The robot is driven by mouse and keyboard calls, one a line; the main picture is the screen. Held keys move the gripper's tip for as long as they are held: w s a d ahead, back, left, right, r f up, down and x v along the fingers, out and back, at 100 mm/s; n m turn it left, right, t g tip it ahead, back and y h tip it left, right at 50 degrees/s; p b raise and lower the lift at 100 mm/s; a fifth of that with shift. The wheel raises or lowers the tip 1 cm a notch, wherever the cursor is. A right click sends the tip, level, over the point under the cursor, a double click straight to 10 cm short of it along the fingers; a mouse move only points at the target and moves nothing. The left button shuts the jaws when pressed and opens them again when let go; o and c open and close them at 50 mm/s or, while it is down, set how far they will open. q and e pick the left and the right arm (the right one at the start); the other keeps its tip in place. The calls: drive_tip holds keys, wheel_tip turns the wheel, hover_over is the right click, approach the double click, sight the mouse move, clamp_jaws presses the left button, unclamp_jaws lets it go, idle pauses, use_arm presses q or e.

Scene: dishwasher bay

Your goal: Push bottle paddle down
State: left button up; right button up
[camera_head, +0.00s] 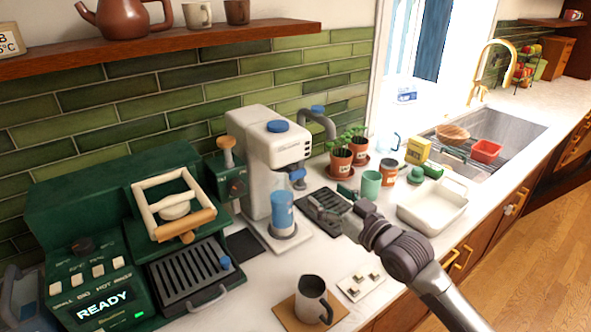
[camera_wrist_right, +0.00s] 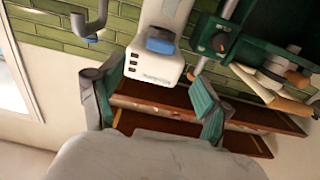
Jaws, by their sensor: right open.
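The white dispenser (camera_head: 268,150) stands against the tiled wall, with a blue cap on top. A small blue paddle-like part (camera_head: 298,176) sits under its head. A blue bottle (camera_head: 282,210) stands upright on the base below. My right gripper (camera_head: 328,201) is open and empty, to the right of the bottle and apart from it. In the right wrist view its two green-padded fingers (camera_wrist_right: 155,100) are spread, with the white dispenser (camera_wrist_right: 157,65) and a blue part (camera_wrist_right: 161,40) beyond them. My left gripper is not in view.
The green coffee machine (camera_head: 75,218) is at left. A dark mug (camera_head: 312,297) and a small switch plate (camera_head: 361,282) are in front. Potted plants (camera_head: 341,162), a green cup (camera_head: 371,184) and a white basin (camera_head: 432,212) stand at right.

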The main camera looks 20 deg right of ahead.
sight(300, 177)
drive_tip(key=p+x, duration=0.1)
drive_tip(key=x, duration=0.5)
drive_tip(key=shift+w+a+r+p, duration=0.1)
drive_tip(key=shift+w+r+p, duration=0.05)
drive_tip(key=shift+p, duration=0.25)
drive_tip(key=x, duration=0.2)
drive_tip(key=p+x, duration=0.1)
drive_tip(key=x, duration=0.1)
drive_tip(key=shift+w+a+f, duration=0.15)
drive_tip(key=shift+w+f, duration=0.1)
drive_tip(key=shift+w, duration=0.1)
drive_tip(key=shift+w+a, duration=0.1)
drive_tip(key=shift+w, duration=0.2)
drive_tip(key=shift+f, duration=0.1)
drive_tip(key=shift+c, duration=0.5)
drive_tip(key=c, duration=1.1)
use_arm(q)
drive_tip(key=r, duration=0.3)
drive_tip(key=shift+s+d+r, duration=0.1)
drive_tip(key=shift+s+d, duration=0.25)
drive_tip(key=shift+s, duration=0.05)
use_arm(e)
clamp_jaws()
